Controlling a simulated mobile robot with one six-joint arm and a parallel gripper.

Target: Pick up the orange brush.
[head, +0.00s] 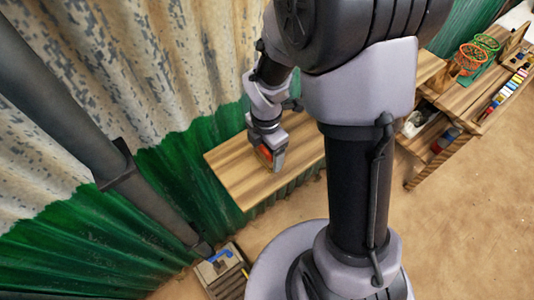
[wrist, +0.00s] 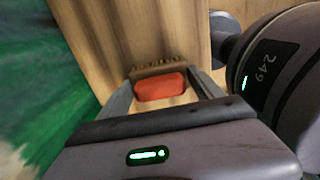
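The orange brush (wrist: 160,87) lies between the two fingers of my gripper (wrist: 160,80) in the wrist view. An orange-red block faces me, with a wooden strip and a row of dark tufts beyond it. One finger is at each side, very close to it; I cannot tell whether they touch or grip it. In the head view the brush (head: 265,152) shows as a small orange patch at my gripper (head: 270,160), low over the wooden shelf (head: 228,175). The fingers hide part of it there.
A green and cream corrugated wall (head: 165,160) runs behind the shelf. A tray with a blue item (head: 221,257) is on the ground below. A wooden stand (head: 455,100) with orange and green baskets (head: 470,58) is at right. The shelf's left part is clear.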

